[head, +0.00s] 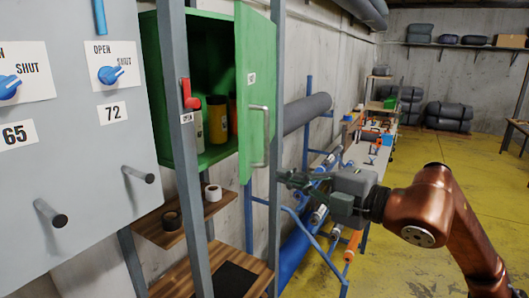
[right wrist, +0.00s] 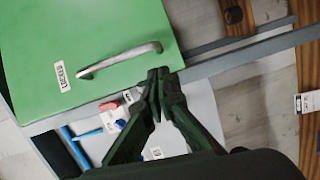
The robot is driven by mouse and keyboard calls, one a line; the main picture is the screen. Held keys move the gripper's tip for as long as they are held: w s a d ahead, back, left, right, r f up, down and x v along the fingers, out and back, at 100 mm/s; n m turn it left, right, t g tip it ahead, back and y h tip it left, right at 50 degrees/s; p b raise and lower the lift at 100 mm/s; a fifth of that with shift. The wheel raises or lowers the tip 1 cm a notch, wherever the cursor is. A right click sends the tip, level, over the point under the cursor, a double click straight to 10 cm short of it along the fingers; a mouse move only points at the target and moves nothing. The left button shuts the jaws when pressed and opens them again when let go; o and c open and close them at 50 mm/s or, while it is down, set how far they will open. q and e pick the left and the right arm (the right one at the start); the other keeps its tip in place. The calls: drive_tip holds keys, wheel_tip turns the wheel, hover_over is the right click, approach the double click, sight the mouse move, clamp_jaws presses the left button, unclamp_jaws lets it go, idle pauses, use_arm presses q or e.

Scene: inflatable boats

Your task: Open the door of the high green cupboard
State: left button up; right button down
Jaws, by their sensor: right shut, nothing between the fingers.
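The high green cupboard (head: 178,85) stands in the upper middle of the head view. Its green door (head: 255,90) is swung wide open, with containers showing inside. A pale bar handle (head: 259,136) is on the door's outer face. The door (right wrist: 80,35) and its handle (right wrist: 120,60) also show in the right wrist view. My right gripper (head: 283,179) is at the lower right of the door, shut and empty. In the right wrist view its fingertips (right wrist: 158,75) are just beside the handle's right end, not around it. Whether they touch the door is unclear. My left gripper is not in view.
A grey metal post (head: 194,150) stands in front of the cupboard, with a red lever (head: 189,94) on it. A grey panel with blue knobs (head: 110,75) fills the left. Wooden shelves (head: 215,265) lie below. The yellow floor (head: 405,250) is open at right.

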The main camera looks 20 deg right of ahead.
wheel_tip(320, 180, up, 2)
drive_tip(key=s+r+t+h, duration=0.1)
drive_tip(key=s+h, duration=0.1)
drive_tip(key=s, duration=0.1)
drive_tip(key=p, duration=0.5)
approach(250, 151)
drive_tip(key=w, duration=0.3)
drive_tip(key=shift+w+a+f+m, duration=0.15)
drive_tip(key=shift+w+a+m, duration=0.15)
drive_tip(key=shift+w+a, duration=0.55)
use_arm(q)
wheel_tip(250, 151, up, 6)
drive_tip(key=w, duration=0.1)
use_arm(e)
drive_tip(key=shift+w+d, duration=0.1)
drive_tip(key=shift+d, duration=0.05)
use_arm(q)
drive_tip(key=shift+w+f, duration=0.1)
